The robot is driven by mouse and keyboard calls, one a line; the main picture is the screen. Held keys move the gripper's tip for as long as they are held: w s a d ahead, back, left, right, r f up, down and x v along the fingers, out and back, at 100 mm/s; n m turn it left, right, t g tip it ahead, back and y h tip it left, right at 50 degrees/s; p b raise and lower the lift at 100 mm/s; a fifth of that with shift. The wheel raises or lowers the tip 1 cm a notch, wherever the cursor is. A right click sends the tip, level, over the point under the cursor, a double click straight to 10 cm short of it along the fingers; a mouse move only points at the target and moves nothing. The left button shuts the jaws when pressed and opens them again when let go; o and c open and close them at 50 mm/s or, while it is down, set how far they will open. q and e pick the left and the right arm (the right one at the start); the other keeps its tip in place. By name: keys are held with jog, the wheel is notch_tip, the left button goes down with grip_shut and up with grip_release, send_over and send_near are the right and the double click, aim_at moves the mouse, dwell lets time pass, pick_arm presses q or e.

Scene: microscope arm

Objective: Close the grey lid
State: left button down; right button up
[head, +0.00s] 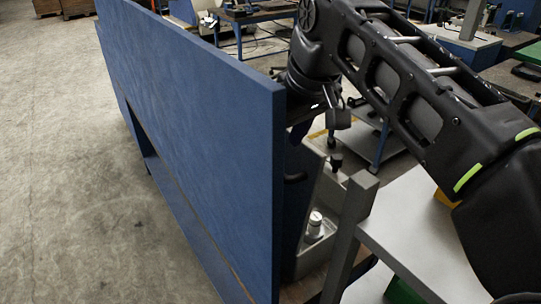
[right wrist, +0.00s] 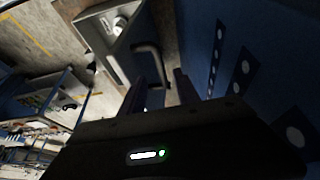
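A grey part with raised walls and a metal knob (head: 312,228) stands behind the large blue panel in the head view. I cannot tell for sure whether it is the grey lid. In the right wrist view a grey box-like part (right wrist: 100,38) with a pale knob shows at the upper left, with a dark bar handle (right wrist: 150,58) beside it. My right gripper (right wrist: 162,88) has its two dark fingers apart, close to the handle, with nothing seen between them. In the head view its fingers are hidden behind the panel. My left gripper is out of view.
The tall blue panel (head: 190,110) blocks much of the head view. A light grey table (head: 425,235) stands at the right under my right arm, with a grey post (head: 350,235) beside it. The concrete floor (head: 60,180) at the left is clear. Benches stand behind.

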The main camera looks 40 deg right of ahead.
jog(key=shift+b+x, duration=1.4)
jog(key=shift+p+x, duration=0.35)
jog(key=shift+x, duration=2.2)
jog(key=shift+c, duration=0.4)
grip_shut()
